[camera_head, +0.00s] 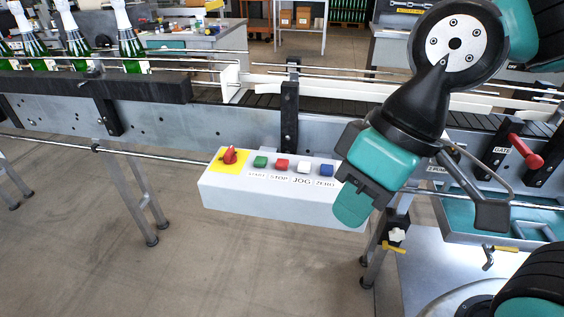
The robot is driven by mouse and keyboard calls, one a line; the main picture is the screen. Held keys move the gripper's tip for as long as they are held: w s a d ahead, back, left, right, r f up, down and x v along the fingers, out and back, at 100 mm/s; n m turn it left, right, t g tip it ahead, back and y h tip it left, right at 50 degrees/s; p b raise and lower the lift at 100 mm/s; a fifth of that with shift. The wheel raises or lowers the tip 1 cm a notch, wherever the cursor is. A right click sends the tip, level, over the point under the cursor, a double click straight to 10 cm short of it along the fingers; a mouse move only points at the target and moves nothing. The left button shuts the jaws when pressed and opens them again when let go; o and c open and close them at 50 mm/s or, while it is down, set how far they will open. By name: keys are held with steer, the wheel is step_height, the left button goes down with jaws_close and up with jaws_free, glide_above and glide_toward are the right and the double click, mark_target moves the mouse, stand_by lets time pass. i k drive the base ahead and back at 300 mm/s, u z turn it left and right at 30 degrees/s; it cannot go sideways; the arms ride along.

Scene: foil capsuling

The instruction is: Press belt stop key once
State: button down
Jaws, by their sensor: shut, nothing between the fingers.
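The control box (240,195) is a pale box on the front of the conveyor. The red stop key (281,165) sits above a label reading STOP, between the green key (260,162) and the white key (303,168). My gripper (350,210) is shut and empty. It shows in front of the box's right end, right of the blue key (326,171), and hides that end. It is apart from the stop key in the picture; I cannot tell its height above the box.
A conveyor rail (190,125) runs behind the box, with green bottles (130,45) at far left. A red GATE lever (526,152) stands at right. The floor before the box is clear.

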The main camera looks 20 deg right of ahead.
mark_target(281, 164)
steer(key=k, duration=0.5)
steer(key=u, duration=1.1)
steer(key=i, duration=0.8)
steer(key=z, duration=1.9)
